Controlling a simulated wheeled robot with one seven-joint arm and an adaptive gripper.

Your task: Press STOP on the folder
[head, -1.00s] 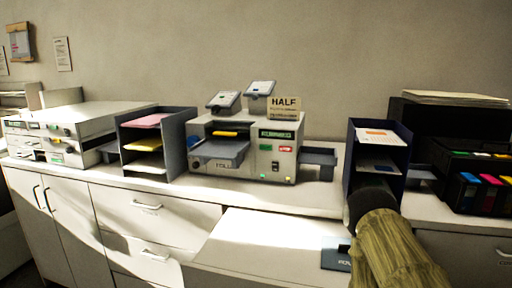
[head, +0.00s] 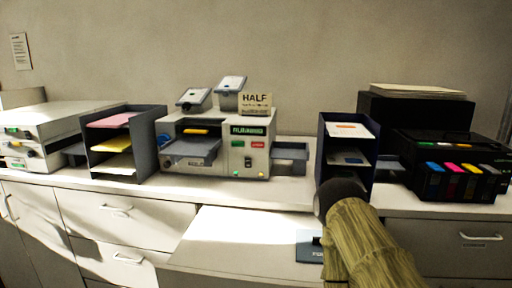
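The folder (head: 212,152) is a beige-grey machine on the counter, left of centre in the head view. Its front has a dark display reading something like "RUNNING", a green button (head: 237,144) and a red button (head: 257,145) with a light label, too small to read surely. A grey infeed tray (head: 192,147) juts from its left part. My arm, in a yellow-brown sleeve, reaches up from the lower right, right of the folder and apart from it. The gripper's fingers cannot be made out at its dark end.
A dark paper rack (head: 100,165) stands left of the folder and another rack (head: 347,150) right of it, close behind my arm. A black printer (head: 452,165) with coloured cartridges is at the right. A white surface (head: 245,240) lies in front.

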